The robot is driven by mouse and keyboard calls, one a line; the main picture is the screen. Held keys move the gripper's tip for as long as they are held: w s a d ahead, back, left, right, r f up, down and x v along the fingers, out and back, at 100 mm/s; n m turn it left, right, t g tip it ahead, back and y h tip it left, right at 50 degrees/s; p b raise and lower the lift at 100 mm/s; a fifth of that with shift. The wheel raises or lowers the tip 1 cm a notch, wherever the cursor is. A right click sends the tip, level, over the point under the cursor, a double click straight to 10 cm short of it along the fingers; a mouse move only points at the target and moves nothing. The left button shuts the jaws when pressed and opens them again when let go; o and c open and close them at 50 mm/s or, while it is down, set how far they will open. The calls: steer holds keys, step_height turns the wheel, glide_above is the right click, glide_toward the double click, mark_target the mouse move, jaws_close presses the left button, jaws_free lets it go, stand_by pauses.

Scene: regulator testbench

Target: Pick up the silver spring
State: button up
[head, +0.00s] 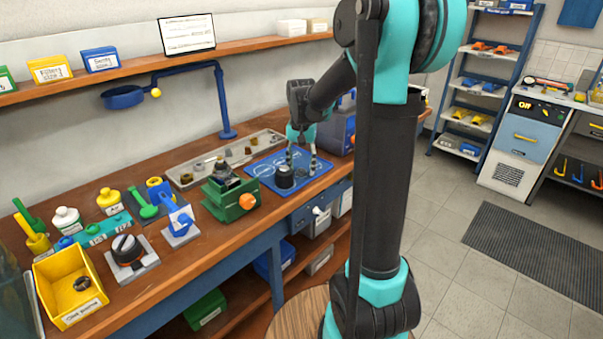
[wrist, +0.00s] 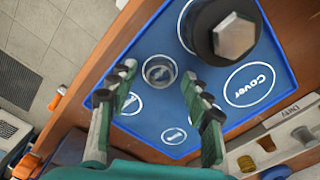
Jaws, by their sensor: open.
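A small round silver piece, which appears to be the silver spring (wrist: 159,71), stands on the blue mat (wrist: 155,118) and is seen from above in the wrist view. My gripper (wrist: 160,76) is open, with one green, dark-padded finger on each side of the spring. I see a gap on both sides; whether the tips are level with it I cannot tell. In the head view my gripper (head: 301,164) points down over the blue mat (head: 263,170), and the spring cannot be made out between the fingers.
A black round part with a silver hexagonal top (wrist: 236,37) stands close by on the mat; it also shows in the head view (head: 285,178). A grey parts tray (head: 190,180) lies behind the mat. A green vise (head: 230,200) stands to the left. The bench edge is near.

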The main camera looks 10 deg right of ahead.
steer(key=shift+c, duration=0.4)
steer(key=c, duration=0.9)
steer(key=shift+c, duration=0.2)
